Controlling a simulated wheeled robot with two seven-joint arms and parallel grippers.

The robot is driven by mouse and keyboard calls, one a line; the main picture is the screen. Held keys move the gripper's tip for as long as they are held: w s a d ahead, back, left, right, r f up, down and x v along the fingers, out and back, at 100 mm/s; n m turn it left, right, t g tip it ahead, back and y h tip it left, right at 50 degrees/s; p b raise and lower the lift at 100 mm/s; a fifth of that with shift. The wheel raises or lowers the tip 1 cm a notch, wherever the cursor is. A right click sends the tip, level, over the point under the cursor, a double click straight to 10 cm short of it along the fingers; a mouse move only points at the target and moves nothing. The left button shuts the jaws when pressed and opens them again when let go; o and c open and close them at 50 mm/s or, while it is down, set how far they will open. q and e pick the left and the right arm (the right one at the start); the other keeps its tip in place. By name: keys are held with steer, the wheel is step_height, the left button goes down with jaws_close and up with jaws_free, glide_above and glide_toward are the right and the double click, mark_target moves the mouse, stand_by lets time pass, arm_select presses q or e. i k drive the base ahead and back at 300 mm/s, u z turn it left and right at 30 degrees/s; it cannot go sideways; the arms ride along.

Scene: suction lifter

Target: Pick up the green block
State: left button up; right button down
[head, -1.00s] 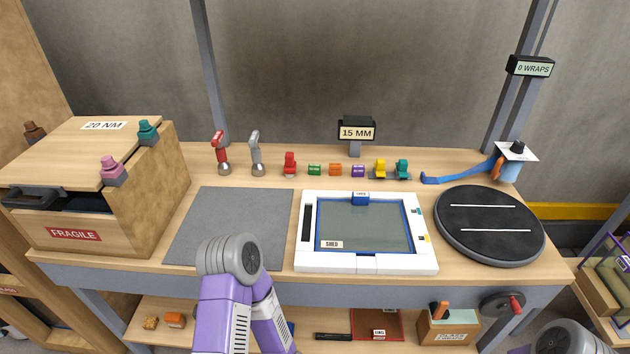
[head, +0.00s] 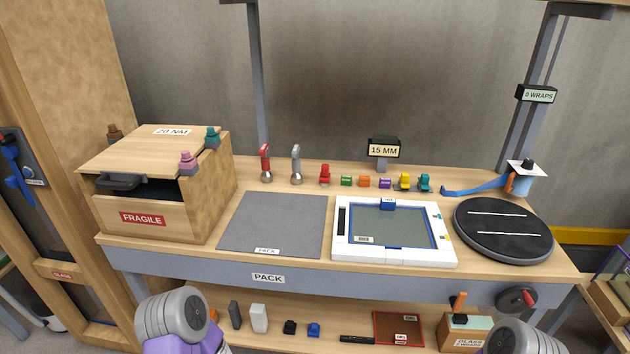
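The green block (head: 346,181) is small. It sits on the back part of the bench top (head: 205,252), in a row of small coloured pieces, between the red piece (head: 325,176) and the orange block (head: 364,182). Nothing covers it. Only rounded grey parts of my arms show at the bottom edge, one at the left and one at the right, well in front of the bench and far from the block. Neither gripper's fingers can be seen.
A purple block (head: 385,183) and yellow and teal clamp-like pieces continue the row. A grey mat (head: 272,222), a white framed tray (head: 396,257) and a black turntable (head: 503,230) lie in front. A wooden FRAGILE box (head: 196,207) stands left. The mat is clear.

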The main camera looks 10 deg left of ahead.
mark_target(345, 180)
steer(key=u, duration=0.05)
steer(key=i, duration=1)
